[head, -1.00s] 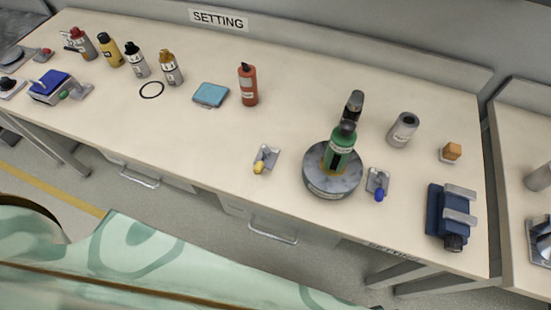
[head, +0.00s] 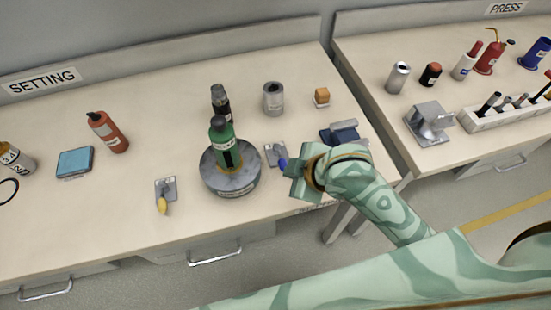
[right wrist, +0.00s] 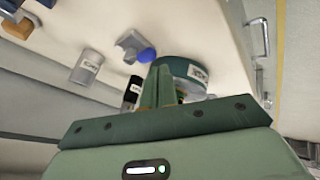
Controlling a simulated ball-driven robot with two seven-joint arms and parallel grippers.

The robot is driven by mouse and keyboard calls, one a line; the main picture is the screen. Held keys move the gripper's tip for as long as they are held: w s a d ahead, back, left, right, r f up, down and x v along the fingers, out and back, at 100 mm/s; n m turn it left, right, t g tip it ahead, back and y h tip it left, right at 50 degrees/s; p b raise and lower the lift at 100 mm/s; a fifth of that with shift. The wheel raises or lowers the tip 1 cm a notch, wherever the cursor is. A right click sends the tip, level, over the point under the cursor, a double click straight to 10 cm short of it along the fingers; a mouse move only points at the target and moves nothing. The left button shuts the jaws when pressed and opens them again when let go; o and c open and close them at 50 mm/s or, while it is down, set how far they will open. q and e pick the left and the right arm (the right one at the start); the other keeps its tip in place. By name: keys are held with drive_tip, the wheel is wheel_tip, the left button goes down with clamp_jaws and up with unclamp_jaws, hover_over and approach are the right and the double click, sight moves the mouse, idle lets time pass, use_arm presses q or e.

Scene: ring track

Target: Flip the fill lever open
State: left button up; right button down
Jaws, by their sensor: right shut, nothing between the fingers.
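Two small levers on grey plates stand at the bench front, one on each side of a round grey turntable (head: 232,184). One has a yellow knob (head: 162,205), left; the other a blue knob (head: 283,163), right. I cannot read which is the fill lever. A green bottle (head: 224,150) stands on the turntable. My right gripper (head: 297,172) is shut and empty, just right of the blue knob; contact cannot be told. In the right wrist view its fingers (right wrist: 170,85) point toward the turntable, with the blue knob (right wrist: 147,55) beside them. My left gripper is out of view.
A dark bottle (head: 221,103) stands behind the turntable, a grey cylinder (head: 273,98) and orange block (head: 321,96) at the back right. A navy device (head: 343,132) is partly hidden by my right gripper. A red bottle (head: 107,132) and blue pad (head: 75,162) are left.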

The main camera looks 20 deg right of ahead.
drive_tip(key=w+a+r+n+g+y, duration=0.2)
drive_tip(key=w+a+n+g, duration=0.1)
drive_tip(key=a+n, duration=0.1)
drive_tip(key=n+g+h, duration=0.1)
drive_tip(key=g, duration=0.3)
approach(280, 159)
drive_tip(key=shift+s+a+r, duration=0.7)
drive_tip(key=shift+s+r, duration=0.15)
drive_tip(key=shift+r, duration=0.1)
drive_tip(key=b+x, duration=0.4)
drive_tip(key=x, duration=0.6)
drive_tip(key=shift+w+f+b, duration=0.1)
drive_tip(key=shift+w+b, duration=0.05)
drive_tip(key=shift+b, duration=0.2)
